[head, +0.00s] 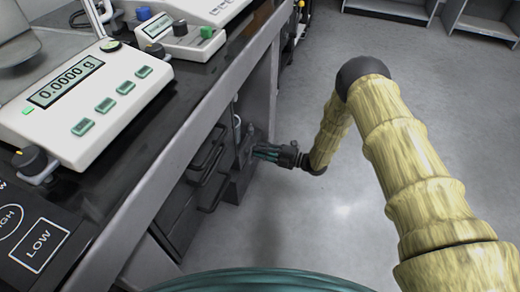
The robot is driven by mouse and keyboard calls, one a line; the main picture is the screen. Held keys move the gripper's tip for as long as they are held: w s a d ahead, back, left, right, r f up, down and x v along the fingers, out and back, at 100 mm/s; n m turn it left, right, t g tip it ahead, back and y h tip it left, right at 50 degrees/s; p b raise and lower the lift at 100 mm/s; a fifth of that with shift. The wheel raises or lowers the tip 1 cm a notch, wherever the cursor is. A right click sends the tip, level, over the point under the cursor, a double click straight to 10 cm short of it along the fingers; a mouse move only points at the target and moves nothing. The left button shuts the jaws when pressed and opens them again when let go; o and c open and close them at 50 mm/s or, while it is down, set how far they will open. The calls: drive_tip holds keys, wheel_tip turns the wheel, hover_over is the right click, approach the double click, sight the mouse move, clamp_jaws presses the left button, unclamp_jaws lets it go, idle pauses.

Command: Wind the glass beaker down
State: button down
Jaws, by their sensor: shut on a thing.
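No glass beaker can be made out in the head view. My gripper (264,152) is low beside the bench front, reaching left. Its teal fingers are shut on a small dark part at the grey fitting (243,152) on the bench front. The fingers cover most of that part, so I cannot tell its shape.
A white balance (85,100) reading 0.0000 g stands on the black bench top (190,88). A smaller white device with blue and green knobs (180,38) is behind it. Dark drawer handles (208,165) jut out left of my gripper. The grey floor (290,225) is clear.

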drive_tip(key=shift+a+r, duration=0.1)
drive_tip(key=shift+a, duration=0.05)
drive_tip(key=c, duration=1.3)
unclamp_jaws()
drive_tip(key=shift+s+d, duration=0.1)
drive_tip(key=shift+d, duration=0.1)
drive_tip(key=shift+s+d, duration=0.1)
drive_tip(key=shift+d, duration=0.2)
drive_tip(key=v, duration=1.1)
drive_tip(key=shift+d, duration=0.1)
